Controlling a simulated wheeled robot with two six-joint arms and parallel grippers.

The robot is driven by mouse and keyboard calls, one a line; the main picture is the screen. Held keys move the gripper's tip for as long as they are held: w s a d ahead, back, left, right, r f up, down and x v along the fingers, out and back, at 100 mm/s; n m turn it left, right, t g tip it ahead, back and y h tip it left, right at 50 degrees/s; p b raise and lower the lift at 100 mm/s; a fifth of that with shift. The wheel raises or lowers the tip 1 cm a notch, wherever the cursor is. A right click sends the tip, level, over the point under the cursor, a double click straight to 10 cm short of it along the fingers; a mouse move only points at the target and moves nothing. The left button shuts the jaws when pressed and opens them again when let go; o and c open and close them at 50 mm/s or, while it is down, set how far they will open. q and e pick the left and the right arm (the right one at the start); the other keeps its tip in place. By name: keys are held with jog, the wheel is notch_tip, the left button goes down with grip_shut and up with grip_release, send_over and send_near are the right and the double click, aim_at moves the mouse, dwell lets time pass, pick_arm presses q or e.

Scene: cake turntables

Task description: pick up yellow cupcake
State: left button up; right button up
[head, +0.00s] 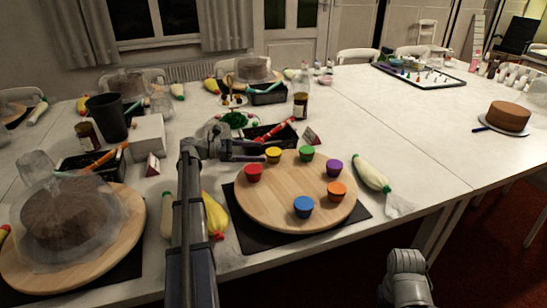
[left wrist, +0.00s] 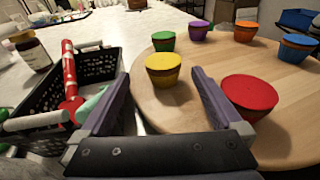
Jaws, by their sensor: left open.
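The yellow cupcake (head: 273,155) stands upright on the round wooden turntable (head: 290,180), near its far left edge. My left gripper (head: 258,150) is open and empty beside it, reaching in from the left. In the left wrist view the yellow cupcake (left wrist: 163,69) shows ahead, between the two spread fingers and beyond their tips. The fingers do not appear to touch it. The red cupcake (left wrist: 249,94) is close to the right finger. My right arm shows at the lower right of the head view, but its gripper is not visible.
Green (head: 307,153), purple (head: 334,168), orange (head: 337,191) and blue (head: 304,207) cupcakes share the turntable. A black basket (left wrist: 75,80) with red-and-white tools stands just left of my left gripper. Piping bags (head: 371,173) lie beside the turntable. The table's right part is largely clear.

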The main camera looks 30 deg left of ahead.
aim_at(273, 154)
pick_arm(q)
jog(key=shift+f+b+x, duration=0.2)
jog(key=shift+b+x, duration=0.45)
jog(key=shift+x, duration=2.6)
jog(key=shift+s, duration=0.25)
jog(key=c, duration=1.4)
